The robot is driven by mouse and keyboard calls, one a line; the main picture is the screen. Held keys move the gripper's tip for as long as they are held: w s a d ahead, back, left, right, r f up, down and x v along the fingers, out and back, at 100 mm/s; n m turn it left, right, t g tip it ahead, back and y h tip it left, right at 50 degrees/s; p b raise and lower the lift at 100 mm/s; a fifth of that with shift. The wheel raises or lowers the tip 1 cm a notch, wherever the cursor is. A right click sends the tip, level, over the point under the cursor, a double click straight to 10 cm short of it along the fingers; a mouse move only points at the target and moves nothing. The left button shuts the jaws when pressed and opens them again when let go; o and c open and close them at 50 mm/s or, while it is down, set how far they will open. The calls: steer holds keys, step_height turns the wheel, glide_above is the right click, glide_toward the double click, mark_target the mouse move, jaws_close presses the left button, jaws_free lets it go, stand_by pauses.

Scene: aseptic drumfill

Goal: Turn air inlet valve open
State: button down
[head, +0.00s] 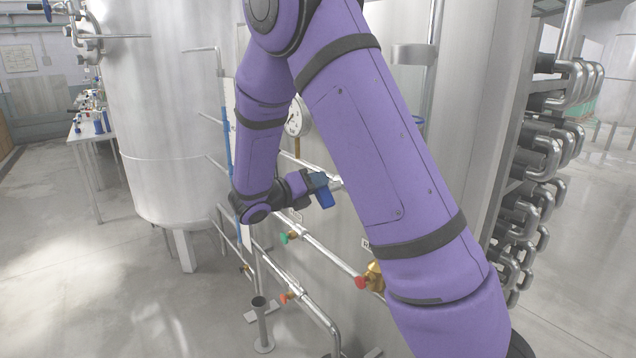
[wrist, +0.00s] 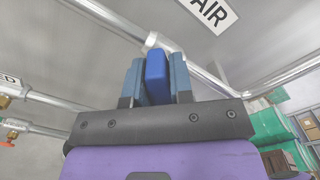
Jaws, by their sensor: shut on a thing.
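The blue air inlet valve handle (wrist: 157,80) stands between the two grey-blue fingers of my gripper (wrist: 155,82) in the wrist view. My gripper is shut on it. A metal pipe (wrist: 185,55) runs diagonally just behind the handle, under a white label reading "AIR" (wrist: 213,8). In the head view my gripper (head: 320,181) is beside the pipework in front of the steel tank, with the blue handle (head: 326,199) at its fingers. The valve body behind the handle is mostly hidden by my gripper and arm.
Lower pipes carry a green-handled valve (head: 285,238) and red-handled valves (head: 361,282) (head: 285,298). A round pressure gauge (head: 296,119) is behind my arm. A tall steel tank (head: 160,120) stands at left, and stacked pipe bends (head: 545,150) stand at right. Open floor lies at lower left.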

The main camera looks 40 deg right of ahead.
steer(key=n, duration=0.3)
steer(key=f+n, duration=0.1)
steer(key=shift+w+n, duration=0.25)
steer(key=shift+n, duration=0.05)
steer(key=shift+f+n, duration=0.15)
steer(key=shift+n, duration=0.8)
steer(key=shift+f+n, duration=0.15)
steer(key=shift+n, duration=0.8)
steer(key=c, duration=1)
jaws_free()
steer(key=shift+a, duration=0.1)
steer(key=a, duration=1)
steer(key=shift+a, duration=0.35)
steer(key=shift+s, duration=0.1)
